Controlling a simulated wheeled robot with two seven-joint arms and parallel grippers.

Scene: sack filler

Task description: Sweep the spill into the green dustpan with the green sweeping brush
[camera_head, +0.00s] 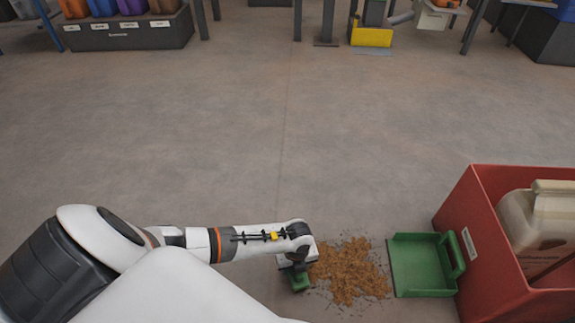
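The spill (349,271) is a loose brown heap on the grey floor at the bottom centre right. The green dustpan (418,266) lies flat on the floor just right of the spill, its raised side by a red bin. My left arm comes in from the left, and its gripper (296,266) is low over the floor at the left edge of the spill. The green sweeping brush (298,281) shows directly below that gripper, near the floor; the fingers are mostly hidden, but the brush appears held. My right gripper is not in view.
The red bin (487,262) with a beige canister (540,220) stands at right, close against the dustpan. Dark crates (128,32) and frame legs line the back. A yellow block (371,38) stands at the back. The middle floor is clear.

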